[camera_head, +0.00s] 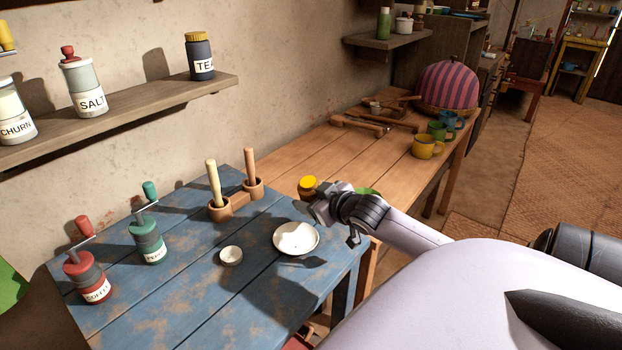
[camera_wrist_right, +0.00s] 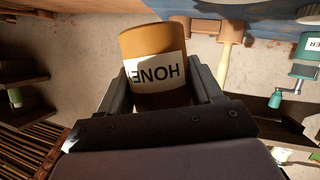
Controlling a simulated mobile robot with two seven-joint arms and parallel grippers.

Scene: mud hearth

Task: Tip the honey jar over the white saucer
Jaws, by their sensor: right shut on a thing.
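The honey jar (camera_head: 307,187), amber with a yellow lid, is held above the blue table near its right edge. My right gripper (camera_head: 322,203) is shut on it. In the right wrist view the honey jar (camera_wrist_right: 153,42) sits between the two fingers (camera_wrist_right: 160,95), its white label reading upside down. In the head view the jar looks about upright, with its lower part partly hidden by the gripper. The white saucer (camera_head: 296,238) lies on the blue table, below and slightly left of the jar, apart from it. My left gripper does not show.
A small white bowl (camera_head: 231,255) stands left of the saucer. Two mortars with pestles (camera_head: 219,208) stand behind it. A green grinder (camera_head: 148,240) and a red grinder (camera_head: 90,277) stand at left. Mugs (camera_head: 427,146) are on the wooden table (camera_head: 330,150).

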